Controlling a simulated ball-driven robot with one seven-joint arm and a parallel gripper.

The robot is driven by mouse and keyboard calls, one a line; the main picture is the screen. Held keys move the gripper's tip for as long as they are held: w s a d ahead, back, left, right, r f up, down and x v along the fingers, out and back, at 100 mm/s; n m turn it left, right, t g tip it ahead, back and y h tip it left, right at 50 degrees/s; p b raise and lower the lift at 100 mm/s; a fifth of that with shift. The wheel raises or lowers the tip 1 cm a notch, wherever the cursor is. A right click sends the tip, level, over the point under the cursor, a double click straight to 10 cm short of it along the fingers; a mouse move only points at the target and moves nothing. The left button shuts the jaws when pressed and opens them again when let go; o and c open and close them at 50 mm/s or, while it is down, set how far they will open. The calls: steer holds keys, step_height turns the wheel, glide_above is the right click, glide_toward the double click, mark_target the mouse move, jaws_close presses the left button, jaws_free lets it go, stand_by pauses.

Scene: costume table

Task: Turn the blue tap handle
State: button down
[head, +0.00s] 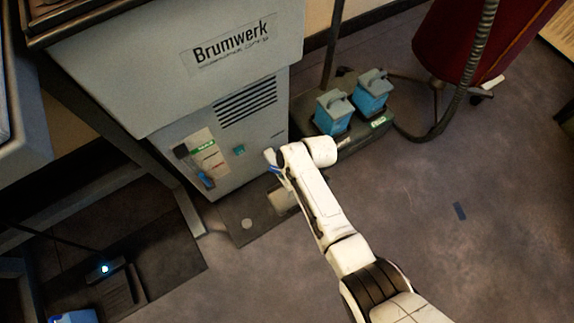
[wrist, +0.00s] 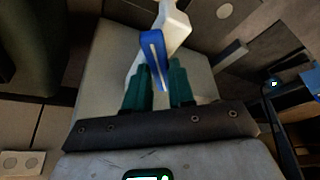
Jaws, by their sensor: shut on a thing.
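The blue tap handle (wrist: 153,62) is a flat lever with a pale edge, in the upper middle of the wrist view. It lies at the tips of my gripper (wrist: 160,80), whose two green fingers are shut on it. A white tap body (wrist: 176,24) shows just beyond the handle. In the head view a small blue part of the handle (head: 274,169) shows beside the end of my white arm, low at the right of the grey Brumwerk machine (head: 167,139). My fingertips are mostly hidden there.
Another blue lever (head: 205,180) sits on the machine's front panel. Two blue containers (head: 333,113) (head: 371,92) stand on a dark green base behind my arm. A ribbed hose (head: 481,45) hangs by a red drum (head: 452,35). The floor to the right is mostly clear.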

steer(key=m, duration=0.1)
steer(key=m+t+p, duration=0.1)
steer(key=m, duration=0.1)
steer(key=m+h+p, duration=0.1)
steer(key=m, duration=0.1)
steer(key=shift+s+a+t, duration=0.1)
steer(key=shift+s+t, duration=0.15)
steer(key=shift+t, duration=0.05)
stand_by(0.4)
steer(key=c, duration=1)
jaws_free()
steer(key=shift+o, duration=0.2)
steer(key=p+v, duration=0.6)
steer(key=v, duration=0.4)
steer(key=shift+s+r, duration=0.15)
steer(key=shift+r, duration=0.25)
